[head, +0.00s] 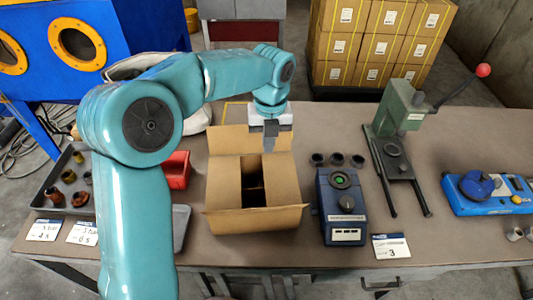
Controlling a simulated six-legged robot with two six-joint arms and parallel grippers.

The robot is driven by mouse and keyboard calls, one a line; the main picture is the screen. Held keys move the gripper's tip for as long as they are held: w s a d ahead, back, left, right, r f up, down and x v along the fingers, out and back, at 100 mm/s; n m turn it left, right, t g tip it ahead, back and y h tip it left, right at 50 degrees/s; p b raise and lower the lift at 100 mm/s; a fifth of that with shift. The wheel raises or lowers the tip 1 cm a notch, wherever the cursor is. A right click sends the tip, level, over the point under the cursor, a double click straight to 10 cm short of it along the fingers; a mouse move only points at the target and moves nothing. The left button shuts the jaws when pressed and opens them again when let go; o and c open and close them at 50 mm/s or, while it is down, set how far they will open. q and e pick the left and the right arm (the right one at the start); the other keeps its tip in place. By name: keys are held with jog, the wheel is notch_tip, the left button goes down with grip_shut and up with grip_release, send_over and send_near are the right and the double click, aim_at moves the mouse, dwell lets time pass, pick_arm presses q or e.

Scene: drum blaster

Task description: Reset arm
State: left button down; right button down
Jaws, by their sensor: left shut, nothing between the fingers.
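My left arm, teal, rises from the lower left of the head view and bends over the table. Its left gripper (270,135) points down, shut and empty, in front of the raised back flap of an open cardboard box (232,220). The fingers appear above the box's opening; I cannot tell the exact height. The box stands on the brown table (335,265), with a dark gap between inner flaps. My right gripper is not in view.
A blue device (343,228) with a green-lit round top stands right of the box, with three small dark cups behind it. A green lever press (398,125) and a blue tool (488,205) are further right. A grey tray (50,190) and red bin (177,168) are left.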

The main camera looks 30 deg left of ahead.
pick_arm(q)
jog(key=shift+w+r, duration=0.1)
jog(key=shift+r, duration=0.5)
